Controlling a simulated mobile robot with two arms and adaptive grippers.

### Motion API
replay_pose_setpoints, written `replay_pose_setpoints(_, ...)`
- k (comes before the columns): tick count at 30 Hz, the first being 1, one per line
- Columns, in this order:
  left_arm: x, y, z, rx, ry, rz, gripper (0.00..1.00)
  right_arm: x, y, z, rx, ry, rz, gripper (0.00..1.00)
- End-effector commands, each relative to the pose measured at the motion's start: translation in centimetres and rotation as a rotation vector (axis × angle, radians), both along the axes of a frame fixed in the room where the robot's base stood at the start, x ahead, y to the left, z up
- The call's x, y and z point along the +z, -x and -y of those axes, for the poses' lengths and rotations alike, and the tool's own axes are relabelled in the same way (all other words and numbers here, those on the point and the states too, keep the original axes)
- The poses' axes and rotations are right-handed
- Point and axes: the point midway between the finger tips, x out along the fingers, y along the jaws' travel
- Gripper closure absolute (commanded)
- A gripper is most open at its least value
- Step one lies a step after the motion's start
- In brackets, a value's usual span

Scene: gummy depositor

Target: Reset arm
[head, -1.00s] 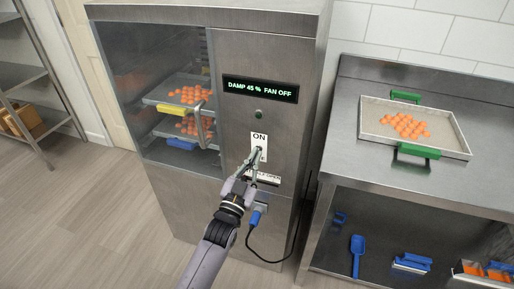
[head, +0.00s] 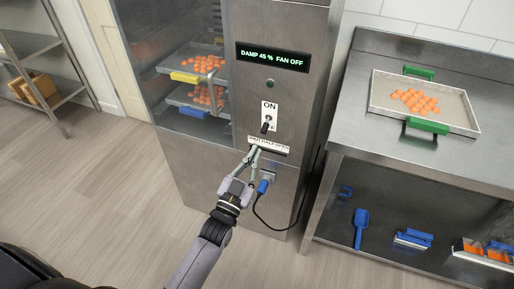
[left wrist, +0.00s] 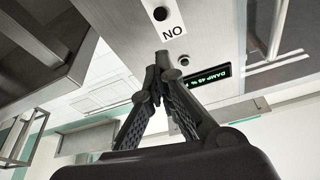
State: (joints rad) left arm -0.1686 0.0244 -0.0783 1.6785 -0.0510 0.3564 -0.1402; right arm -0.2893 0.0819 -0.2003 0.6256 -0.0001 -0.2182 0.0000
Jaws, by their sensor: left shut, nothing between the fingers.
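My left gripper (head: 253,152) is shut and empty in front of the steel cabinet (head: 290,115). In the head view its tips appear below the toggle switch (head: 267,125), over the lower edge of a white label strip (head: 268,144). The switch sits under the ON plate (head: 269,108), with a visible gap to the gripper. The left wrist view is upside down: the closed fingertips (left wrist: 161,62) show near the ON plate (left wrist: 173,31), with the round lamp (left wrist: 184,61) beside them. The display (head: 272,57) reads DAMP 45 % FAN OFF. My right gripper is not in view.
Behind the cabinet's glass are trays of orange gummies (head: 205,61). A blue plug (head: 263,187) with a black cable is below the gripper. At right, a steel bench (head: 390,139) holds a tray (head: 376,104) with green handles. Open floor (head: 120,190) lies left of the cabinet.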

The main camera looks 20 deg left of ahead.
Motion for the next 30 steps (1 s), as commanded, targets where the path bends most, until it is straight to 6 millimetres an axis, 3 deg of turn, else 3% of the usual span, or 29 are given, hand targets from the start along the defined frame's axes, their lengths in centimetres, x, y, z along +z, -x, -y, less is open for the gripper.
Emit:
replay_pose_setpoints(14, 0.0, 0.0, 0.0, 0.000, -0.001, 0.000, 1.00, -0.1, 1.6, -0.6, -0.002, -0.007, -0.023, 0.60)
replay_pose_setpoints(17, -0.8, 0.0, 0.0, -0.001, 0.000, -0.021, 1.00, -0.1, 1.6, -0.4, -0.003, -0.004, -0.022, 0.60)
replay_pose_setpoints(20, -4.1, 0.1, 0.2, -0.006, -0.001, -0.101, 1.00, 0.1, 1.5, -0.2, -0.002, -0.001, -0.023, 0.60)
replay_pose_setpoints(22, -8.1, 0.5, 0.3, -0.011, -0.001, -0.200, 1.00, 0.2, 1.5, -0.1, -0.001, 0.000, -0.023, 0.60)
replay_pose_setpoints(26, -17.6, 3.0, 0.5, -0.019, -0.004, -0.436, 1.00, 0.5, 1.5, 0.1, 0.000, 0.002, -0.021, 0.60)
replay_pose_setpoints(30, -27.3, 7.7, 0.4, -0.021, -0.009, -0.694, 1.00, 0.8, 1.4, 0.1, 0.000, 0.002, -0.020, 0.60)
